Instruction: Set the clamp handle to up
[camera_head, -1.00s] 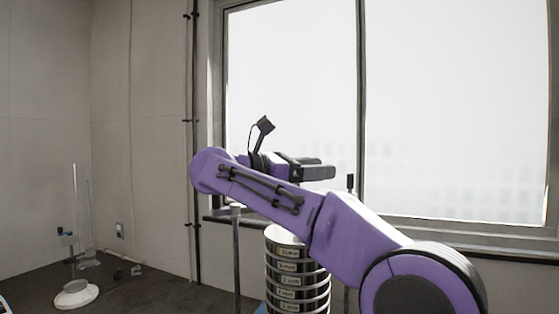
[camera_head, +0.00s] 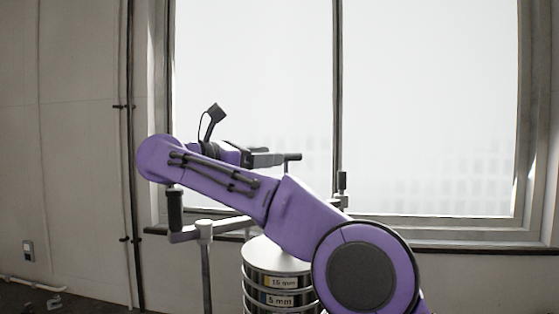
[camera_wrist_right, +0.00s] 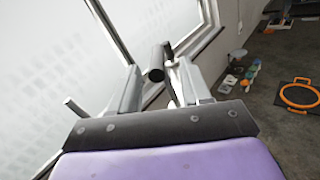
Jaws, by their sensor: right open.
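The sieve stack (camera_head: 268,256) stands at the lower middle of the head view, partly hidden by my right arm. Left of it, a metal post (camera_head: 205,260) carries a crossbar with an upright black grip (camera_head: 174,209); part of the bar is behind my arm. My right gripper (camera_head: 278,158) is above the stack, pointing right. In the right wrist view my right gripper (camera_wrist_right: 158,88) is open, and a black cylinder (camera_wrist_right: 155,62) shows between or beyond its fingers; contact is unclear. I cannot tell which black part is the clamp handle. My left gripper is out of view.
A second upright rod with a dark top (camera_head: 342,188) stands right of the stack, near the window (camera_head: 430,110). The wrist view shows small items on the floor and an orange ring on a dark plate (camera_wrist_right: 300,95).

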